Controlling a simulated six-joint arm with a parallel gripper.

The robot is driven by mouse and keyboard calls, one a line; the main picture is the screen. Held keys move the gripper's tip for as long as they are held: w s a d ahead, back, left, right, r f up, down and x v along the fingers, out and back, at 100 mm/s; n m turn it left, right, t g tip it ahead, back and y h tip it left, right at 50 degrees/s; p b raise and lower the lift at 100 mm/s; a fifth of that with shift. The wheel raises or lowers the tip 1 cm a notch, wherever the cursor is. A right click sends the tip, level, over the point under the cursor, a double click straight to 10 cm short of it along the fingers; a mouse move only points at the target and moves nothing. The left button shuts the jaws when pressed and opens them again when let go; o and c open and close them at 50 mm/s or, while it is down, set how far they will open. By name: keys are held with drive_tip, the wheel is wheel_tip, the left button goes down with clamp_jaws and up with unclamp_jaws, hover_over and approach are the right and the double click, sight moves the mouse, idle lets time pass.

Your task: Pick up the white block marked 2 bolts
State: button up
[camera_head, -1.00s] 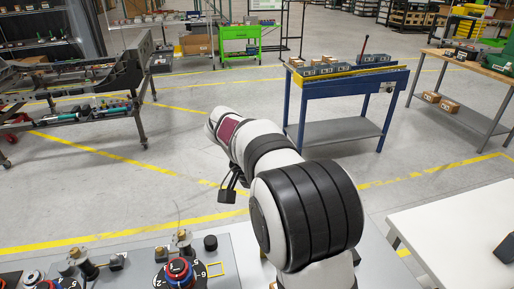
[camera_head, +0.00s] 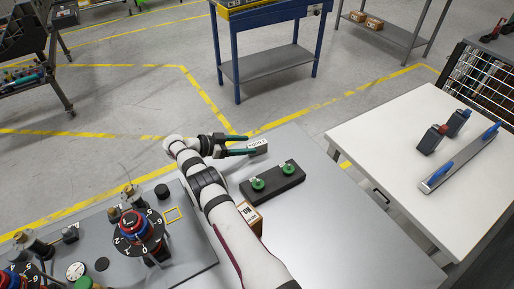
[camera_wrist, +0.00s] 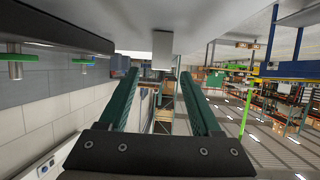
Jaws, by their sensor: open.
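The white block (camera_head: 258,146) with small dark lettering lies at the far edge of the grey table; the lettering is too small to read surely. In the wrist view the white block (camera_wrist: 162,46) shows ahead, roughly between the fingertips and slightly beyond them. My gripper (camera_head: 243,146) is open, with its two green fingers pointing at the block from the left. In the wrist view my gripper (camera_wrist: 159,74) has nothing between its fingers. I cannot tell whether a fingertip touches the block.
A black holder (camera_head: 272,186) with two green-topped pins stands nearer than the block. A small brown box (camera_head: 250,213) is beside my arm. A panel with dials (camera_head: 138,232) is at left. The white table (camera_head: 385,140) at right holds dark bottles and a blue-ended bar.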

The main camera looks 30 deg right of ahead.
sight(255, 144)
drive_tip(key=x, duration=0.6)
drive_tip(key=shift+a, duration=0.1)
clamp_jaws()
